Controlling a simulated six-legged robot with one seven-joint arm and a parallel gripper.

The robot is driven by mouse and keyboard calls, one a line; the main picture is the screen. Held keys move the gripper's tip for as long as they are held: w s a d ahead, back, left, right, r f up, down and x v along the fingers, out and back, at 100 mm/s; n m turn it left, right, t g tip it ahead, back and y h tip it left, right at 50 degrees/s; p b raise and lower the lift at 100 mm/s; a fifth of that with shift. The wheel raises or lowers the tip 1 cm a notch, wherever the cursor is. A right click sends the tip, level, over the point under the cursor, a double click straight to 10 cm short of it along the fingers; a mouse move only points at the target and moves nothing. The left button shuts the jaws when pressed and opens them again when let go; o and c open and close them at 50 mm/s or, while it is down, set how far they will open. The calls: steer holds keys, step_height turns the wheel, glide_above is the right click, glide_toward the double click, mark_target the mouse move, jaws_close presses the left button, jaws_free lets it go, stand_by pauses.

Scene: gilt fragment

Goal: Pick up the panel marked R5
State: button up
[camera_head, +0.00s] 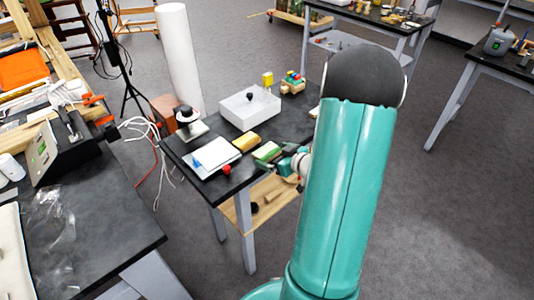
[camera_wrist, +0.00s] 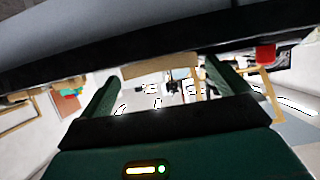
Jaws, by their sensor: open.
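No R5 mark is readable in either view, so I cannot tell which thing is the R5 panel. On the small black table in the head view lie a yellow block (camera_head: 246,142) and a light green block (camera_head: 266,151), close together. My gripper (camera_head: 283,160) is at the table's front right edge, just beside the green block; my teal arm hides part of this area. In the wrist view my gripper (camera_wrist: 163,75) has its two dark green fingers spread apart. A tan piece (camera_wrist: 160,66) shows beyond and between the fingertips, below a dark edge; no contact is clear.
The black table (camera_head: 187,149) also bears a white open box (camera_head: 250,107), a white tablet-like plate (camera_head: 211,158) and a red knob (camera_head: 227,170), also likely in the wrist view (camera_wrist: 265,53). A white column (camera_head: 178,58) stands behind. Grey floor (camera_head: 440,210) is clear at right.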

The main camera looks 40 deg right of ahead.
steer(key=shift+x, duration=0.75)
steer(key=c, duration=0.9)
steer(key=shift+c, duration=0.2)
steer(key=shift+r, duration=0.2)
